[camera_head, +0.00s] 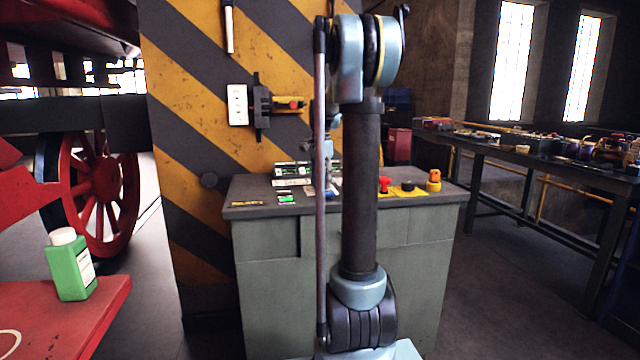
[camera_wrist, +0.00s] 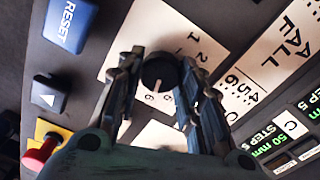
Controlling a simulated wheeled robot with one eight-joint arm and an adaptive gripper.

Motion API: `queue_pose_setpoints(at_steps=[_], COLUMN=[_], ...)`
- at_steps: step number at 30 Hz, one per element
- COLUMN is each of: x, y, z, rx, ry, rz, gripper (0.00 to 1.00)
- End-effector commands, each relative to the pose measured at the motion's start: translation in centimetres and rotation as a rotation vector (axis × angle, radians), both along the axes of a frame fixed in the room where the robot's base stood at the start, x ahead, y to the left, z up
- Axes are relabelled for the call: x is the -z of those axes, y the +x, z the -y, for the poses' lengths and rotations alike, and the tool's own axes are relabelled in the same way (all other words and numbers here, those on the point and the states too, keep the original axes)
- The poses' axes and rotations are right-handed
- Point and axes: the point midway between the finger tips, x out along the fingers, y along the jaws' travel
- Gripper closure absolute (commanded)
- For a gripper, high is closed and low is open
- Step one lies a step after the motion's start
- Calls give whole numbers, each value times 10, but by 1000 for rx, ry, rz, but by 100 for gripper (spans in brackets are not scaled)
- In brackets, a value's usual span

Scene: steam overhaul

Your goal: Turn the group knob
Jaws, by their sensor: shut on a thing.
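The knob (camera_wrist: 154,71) is small, round and black, with a white pointer mark. It sits on a white dial plate (camera_wrist: 112,80) printed with numbers, including 1, 2 and 6. In the wrist view its mark points down in the picture. My gripper (camera_wrist: 160,66) is shut on the knob, one finger on each side. The fingers cover parts of the dial plate. In the head view my arm stands in front of the bench, and I cannot make out the knob there.
On the panel near the knob are a blue RESET button (camera_wrist: 70,22), an arrow button (camera_wrist: 46,93), a red button (camera_wrist: 40,155) and a green display (camera_wrist: 272,142). In the head view, a grey bench (camera_head: 262,250) stands by a striped pillar (camera_head: 190,130). A green bottle (camera_head: 70,268) is at left.

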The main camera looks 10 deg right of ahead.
Motion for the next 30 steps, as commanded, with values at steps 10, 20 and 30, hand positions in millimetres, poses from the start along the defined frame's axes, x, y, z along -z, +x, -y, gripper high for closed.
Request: queue_pose_setpoints(at_steps=[10, 20, 30], x=[-1, -1, -1], y=[2, 4, 4], z=[-1, -1, -2], rx=[-171, -475, -777], ry=[2, 2, 1], rz=[4, 5, 6], gripper=[90, 90, 90])
